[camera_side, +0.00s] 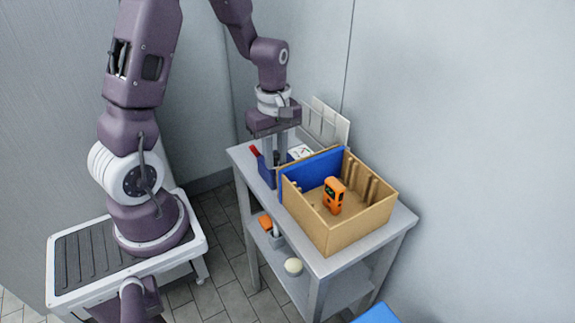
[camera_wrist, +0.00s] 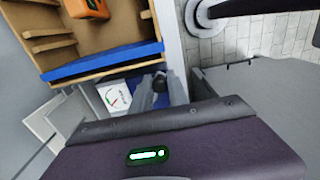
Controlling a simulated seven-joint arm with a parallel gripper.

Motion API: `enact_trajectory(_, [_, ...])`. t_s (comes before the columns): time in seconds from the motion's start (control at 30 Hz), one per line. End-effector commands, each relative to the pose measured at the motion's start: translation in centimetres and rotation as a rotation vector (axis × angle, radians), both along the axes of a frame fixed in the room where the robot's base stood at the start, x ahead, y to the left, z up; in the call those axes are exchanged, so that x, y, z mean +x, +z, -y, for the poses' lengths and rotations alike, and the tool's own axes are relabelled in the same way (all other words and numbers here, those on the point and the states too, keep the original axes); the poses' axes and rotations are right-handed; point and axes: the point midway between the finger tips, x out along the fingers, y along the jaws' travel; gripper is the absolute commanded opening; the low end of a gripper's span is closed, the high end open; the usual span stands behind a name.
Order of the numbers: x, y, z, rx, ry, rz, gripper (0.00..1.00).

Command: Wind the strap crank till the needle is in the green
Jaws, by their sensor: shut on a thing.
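My gripper (camera_side: 275,163) points down at the table's left end and is shut on a dark crank knob (camera_wrist: 160,76). In the wrist view the grey fingers (camera_wrist: 160,88) stand either side of the knob. A blue housing (camera_side: 265,174) sits under the fingers, which partly hide it; the crank arm is hidden. A white gauge (camera_side: 300,152) lies just behind, and it also shows in the wrist view (camera_wrist: 115,97) with red and green marks. The needle is too small to read surely.
An orange device (camera_side: 333,195) with a dark screen stands in the box. White upright panels (camera_side: 325,122) stand behind the gauge. A red item (camera_side: 254,150) lies at the table's left edge. The lower shelf (camera_side: 305,285) holds a few small things. The table's right corner is clear.

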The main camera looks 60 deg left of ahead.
Motion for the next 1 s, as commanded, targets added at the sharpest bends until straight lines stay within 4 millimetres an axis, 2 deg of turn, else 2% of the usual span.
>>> enact_trajectory(0.63, [-2.2,-0.2,-2.5,-0.003,0.005,-0.008,0.13])
enact_trajectory(1.0, [-1.9,-0.2,-2.1,-0.004,0.0,-0.01,0.12])
